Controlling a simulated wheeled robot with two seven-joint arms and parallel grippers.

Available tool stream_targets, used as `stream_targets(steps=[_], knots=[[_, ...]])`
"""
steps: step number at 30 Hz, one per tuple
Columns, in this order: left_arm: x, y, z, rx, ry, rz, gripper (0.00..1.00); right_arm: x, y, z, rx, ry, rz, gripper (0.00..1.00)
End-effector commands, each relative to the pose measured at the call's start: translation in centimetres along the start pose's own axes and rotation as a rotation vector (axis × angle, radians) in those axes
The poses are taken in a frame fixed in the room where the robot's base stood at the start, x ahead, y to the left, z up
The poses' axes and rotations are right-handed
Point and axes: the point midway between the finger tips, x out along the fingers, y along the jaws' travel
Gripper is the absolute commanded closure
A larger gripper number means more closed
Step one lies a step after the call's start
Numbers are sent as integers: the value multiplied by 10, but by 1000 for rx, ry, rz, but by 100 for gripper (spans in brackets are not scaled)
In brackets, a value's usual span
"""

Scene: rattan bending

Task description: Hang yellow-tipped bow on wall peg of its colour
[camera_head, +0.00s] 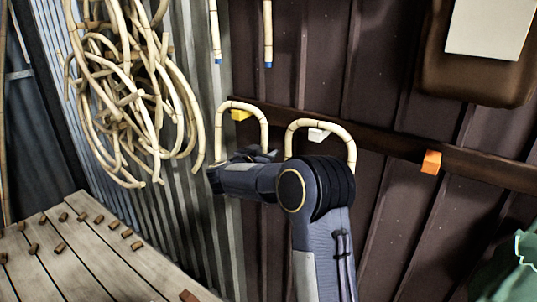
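A pale rattan bow (241,103) arches over the yellow peg (240,115) on the dark wall rail. Its lower ends are hidden behind my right arm, so its tip colour does not show. A second bow (318,122) arches over the white peg (317,135); its lower ends are also covered. My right gripper (259,154) is close to the lower right leg of the bow at the yellow peg. Its fingers are mostly hidden by my wrist, so I cannot tell whether it touches or holds that bow. My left gripper is out of view.
Two blue-tipped rattan legs (267,35) hang at the top. An orange peg (431,162) on the rail (390,145) is bare. Rattan coils (120,90) hang at left above a slatted table (70,270) with wooden pegs. A brown board is upper right, green cloth lower right.

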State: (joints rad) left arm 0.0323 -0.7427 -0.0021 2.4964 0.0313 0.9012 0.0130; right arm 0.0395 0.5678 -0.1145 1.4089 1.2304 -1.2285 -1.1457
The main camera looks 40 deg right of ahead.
Motion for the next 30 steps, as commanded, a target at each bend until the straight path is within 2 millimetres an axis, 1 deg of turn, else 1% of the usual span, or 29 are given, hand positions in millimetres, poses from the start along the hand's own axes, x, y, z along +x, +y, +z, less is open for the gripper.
stream_targets(steps=[1,5,14,17,25,30], knots=[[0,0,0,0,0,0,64,0,0,0,1,0,0,75],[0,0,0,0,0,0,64,0,0,0,1,0,0,58],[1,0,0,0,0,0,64,-2,0,0,0,-1,-1,57],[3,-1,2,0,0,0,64,-11,-1,1,1,-1,-4,57],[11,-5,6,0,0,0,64,-57,-1,1,2,-1,-4,57],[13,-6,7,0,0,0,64,-75,0,0,1,1,-2,57]])
